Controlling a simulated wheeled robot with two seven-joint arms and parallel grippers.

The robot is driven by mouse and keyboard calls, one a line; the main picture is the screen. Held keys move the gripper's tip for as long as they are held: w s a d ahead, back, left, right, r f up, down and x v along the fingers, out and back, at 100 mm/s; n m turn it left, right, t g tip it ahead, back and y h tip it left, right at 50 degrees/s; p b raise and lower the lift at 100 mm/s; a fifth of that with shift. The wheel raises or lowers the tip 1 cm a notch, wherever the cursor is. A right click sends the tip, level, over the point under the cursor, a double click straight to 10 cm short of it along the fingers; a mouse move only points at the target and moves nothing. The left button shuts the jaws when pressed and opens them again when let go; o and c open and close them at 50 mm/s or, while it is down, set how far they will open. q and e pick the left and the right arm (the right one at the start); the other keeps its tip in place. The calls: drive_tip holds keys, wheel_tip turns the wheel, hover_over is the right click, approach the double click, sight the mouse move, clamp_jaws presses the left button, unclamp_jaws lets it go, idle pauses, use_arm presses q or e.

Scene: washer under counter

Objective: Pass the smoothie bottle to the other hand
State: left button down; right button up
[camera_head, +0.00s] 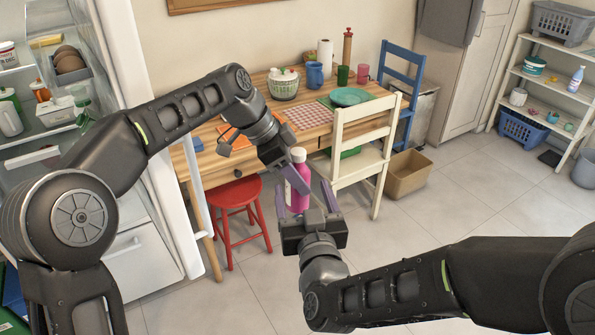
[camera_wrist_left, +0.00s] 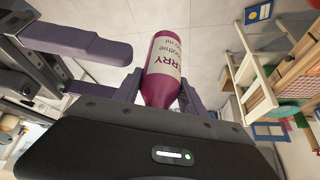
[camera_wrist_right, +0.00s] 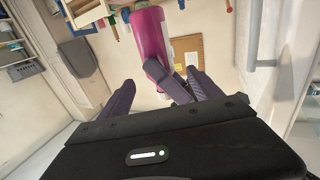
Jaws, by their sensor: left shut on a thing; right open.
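The smoothie bottle (camera_head: 298,184) is magenta with a white cap and a pale label. It hangs upright in the air in the head view. My left gripper (camera_head: 291,172) is shut on it from the upper left; the left wrist view shows the bottle (camera_wrist_left: 163,68) between the left fingers. My right gripper (camera_head: 306,201) is open just below and around the bottle's lower part, with a finger on each side. In the right wrist view the bottle (camera_wrist_right: 152,42) is ahead of the spread right fingers (camera_wrist_right: 162,92). I cannot tell whether they touch it.
A wooden table (camera_head: 252,156) with dishes stands behind the grippers. A red stool (camera_head: 235,193), a white chair (camera_head: 362,142) and a cardboard box (camera_head: 407,175) are near it. An open fridge (camera_head: 50,110) is at left.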

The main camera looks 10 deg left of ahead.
sight(296, 164)
drive_tip(key=x, duration=0.9)
drive_tip(key=shift+w+f, duration=0.1)
drive_tip(key=shift+w, duration=0.3)
drive_tip(key=shift+c, duration=0.5)
clamp_jaws()
use_arm(q)
drive_tip(key=c, duration=0.6)
unclamp_jaws()
drive_tip(key=shift+s, duration=0.1)
drive_tip(key=v, duration=0.7)
drive_tip(key=shift+a+r, duration=0.15)
drive_tip(key=shift+r, duration=0.1)
